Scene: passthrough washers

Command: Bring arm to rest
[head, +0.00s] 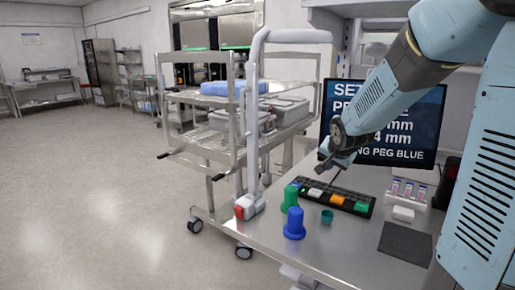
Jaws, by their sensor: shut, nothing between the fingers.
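My arm reaches in from the right side of the head view, over the steel bench (335,257). My gripper (335,173) points down above a black strip (322,192) that carries coloured blocks. The gripper is small and dark in this view, shut, with nothing held. A thin dark line shows just below it; I cannot tell what it is.
A monitor (425,117) stands behind my arm. A dark mat (406,243) lies at right. A cart (222,143) stands left; the floor beyond is clear.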

